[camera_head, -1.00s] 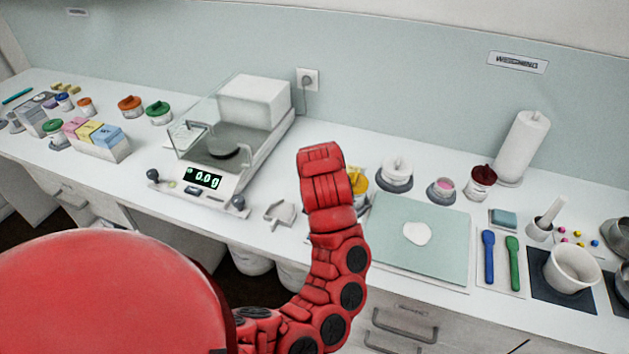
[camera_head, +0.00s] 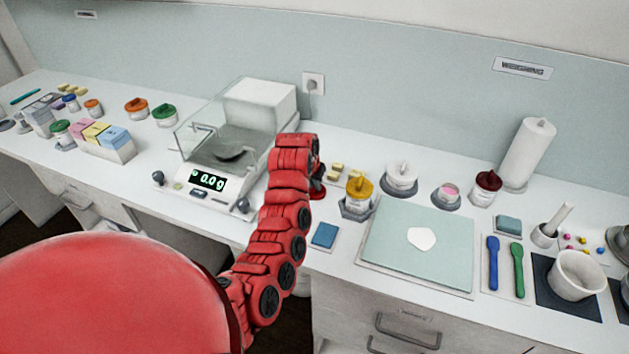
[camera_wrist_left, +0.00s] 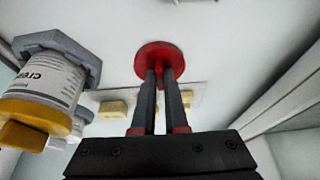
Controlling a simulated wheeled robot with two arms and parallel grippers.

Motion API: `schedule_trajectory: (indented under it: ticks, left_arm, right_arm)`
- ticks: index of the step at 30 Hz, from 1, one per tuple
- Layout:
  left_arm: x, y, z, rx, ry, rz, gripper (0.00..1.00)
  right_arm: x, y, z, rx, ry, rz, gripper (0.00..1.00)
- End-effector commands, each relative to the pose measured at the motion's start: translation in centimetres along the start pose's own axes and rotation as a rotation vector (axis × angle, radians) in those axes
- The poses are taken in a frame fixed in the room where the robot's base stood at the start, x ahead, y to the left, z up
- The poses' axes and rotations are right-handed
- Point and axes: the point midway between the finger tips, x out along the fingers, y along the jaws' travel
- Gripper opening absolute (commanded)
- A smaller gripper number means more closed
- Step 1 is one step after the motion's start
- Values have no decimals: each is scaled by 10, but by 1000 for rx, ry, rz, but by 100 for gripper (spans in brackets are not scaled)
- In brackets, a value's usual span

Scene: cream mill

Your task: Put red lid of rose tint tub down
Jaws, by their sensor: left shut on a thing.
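The red lid (camera_wrist_left: 153,57) is a round disc with a knob, seen in the left wrist view between my fingertips. My left gripper (camera_wrist_left: 161,78) is shut on its knob. In the head view a bit of the red lid (camera_head: 317,191) shows beside my arm, low over or on the bench; I cannot tell if it touches. My left gripper (camera_head: 319,172) is mostly hidden by the arm there. The rose tint tub (camera_head: 448,193) stands open with pink contents, well to the right of the lid. My right gripper is not in view.
A yellow-lidded tub (camera_head: 358,192) stands just right of the lid, with small yellow blocks (camera_head: 338,171) behind. The scale (camera_head: 215,160) is close on the left. A blue pad (camera_head: 324,235) lies in front. A green mat (camera_head: 420,250) is farther right.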

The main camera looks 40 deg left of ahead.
Motion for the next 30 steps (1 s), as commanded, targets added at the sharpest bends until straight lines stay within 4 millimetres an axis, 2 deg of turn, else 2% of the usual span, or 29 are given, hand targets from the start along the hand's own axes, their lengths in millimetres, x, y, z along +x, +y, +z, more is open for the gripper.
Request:
schedule_trajectory:
  ticks: [9,10,15,26,30]
  left_arm:
    - [4,0,2,1,1,0,0]
    - [4,0,1,1,1,-1,12]
    - [3,0,1,1,1,0,41]
    - [-2,0,-1,0,1,-1,41]
    - [-11,1,-1,2,3,-1,41]
  right_arm:
    - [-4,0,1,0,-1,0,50]
    - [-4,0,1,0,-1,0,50]
    - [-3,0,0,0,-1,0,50]
    - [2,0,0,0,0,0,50]
    - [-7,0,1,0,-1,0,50]
